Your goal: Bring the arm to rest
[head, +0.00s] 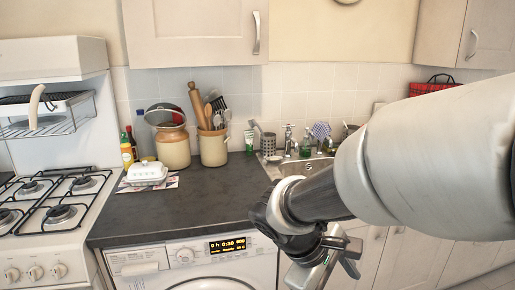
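My arm (430,160) reaches in from the right side of the head view, with a large pale link close to the camera. My gripper (325,268) is at the lower middle, in front of the washer's right edge and the cabinet doors. It points down and looks clear of the counter and washer front. Its fingertips run toward the bottom edge, so I cannot tell whether it is open or shut. I see nothing held in it. The washing machine (150,282) stands under the counter with its display lit.
The dark counter (200,200) holds a white butter dish (147,173), a utensil crock (213,147), a brown jar (173,148) and bottles. A gas stove (50,215) is at left. The sink (310,168) lies behind my arm. The front middle of the counter is clear.

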